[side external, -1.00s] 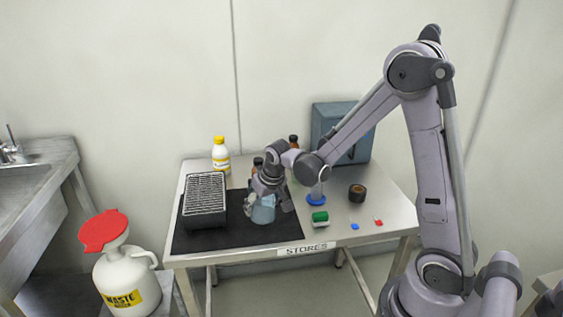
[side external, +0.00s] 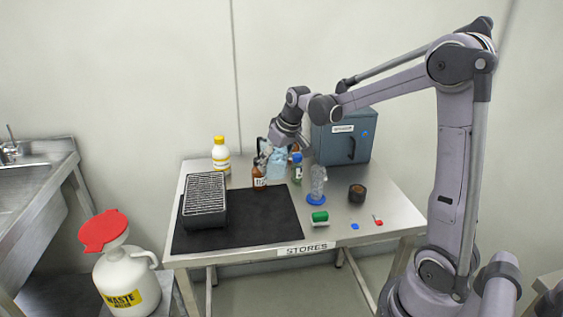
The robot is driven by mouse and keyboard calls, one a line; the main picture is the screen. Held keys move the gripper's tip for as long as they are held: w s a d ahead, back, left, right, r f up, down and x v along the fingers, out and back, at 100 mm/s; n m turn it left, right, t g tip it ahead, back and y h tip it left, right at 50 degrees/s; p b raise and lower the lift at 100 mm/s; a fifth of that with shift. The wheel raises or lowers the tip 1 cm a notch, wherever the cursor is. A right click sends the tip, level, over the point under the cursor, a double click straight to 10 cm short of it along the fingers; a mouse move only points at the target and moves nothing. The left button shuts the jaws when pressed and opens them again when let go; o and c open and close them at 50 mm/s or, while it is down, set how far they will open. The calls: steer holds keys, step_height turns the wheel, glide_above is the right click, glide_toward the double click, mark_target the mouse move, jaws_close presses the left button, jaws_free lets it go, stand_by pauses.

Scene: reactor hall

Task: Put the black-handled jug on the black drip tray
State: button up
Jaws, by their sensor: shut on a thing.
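My gripper (side external: 272,150) is shut on the jug (side external: 277,163), a clear, bluish vessel, and holds it up above the back of the table. The jug's handle is hidden at the gripper. The black drip tray (side external: 205,202), a dark box with a slatted grille on top, stands on the left part of the black mat. The jug is to the right of the tray, higher in the picture and apart from it.
A brown bottle (side external: 259,174) stands close below the jug, with a blue-capped bottle (side external: 296,168) to its right. A yellow-capped bottle (side external: 221,155) stands behind the tray. A clear cylinder on a blue base (side external: 316,187) is at right. The black mat (side external: 258,222) is clear beside the tray.

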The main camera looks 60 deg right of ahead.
steer(key=w+a+r+n+y, duration=0.1)
steer(key=w+a+r, duration=0.15)
steer(key=w, duration=0.25)
steer(key=w+a+r+n, duration=0.1)
steer(key=w+r+n, duration=0.15)
steer(key=w, duration=0.25)
glide_toward(200, 189)
steer(key=shift+w+d+r+m, duration=0.2)
steer(key=shift+w+d+m, duration=0.2)
steer(key=shift+w+m, duration=0.1)
steer(key=shift+w+a+f, duration=0.25)
steer(key=shift+a+f, duration=0.1)
steer(key=shift+a, duration=0.05)
steer(key=shift+f, duration=1.95)
steer(key=shift+f, duration=0.15)
steer(key=o, duration=1.8)
steer(key=shift+c, duration=0.2)
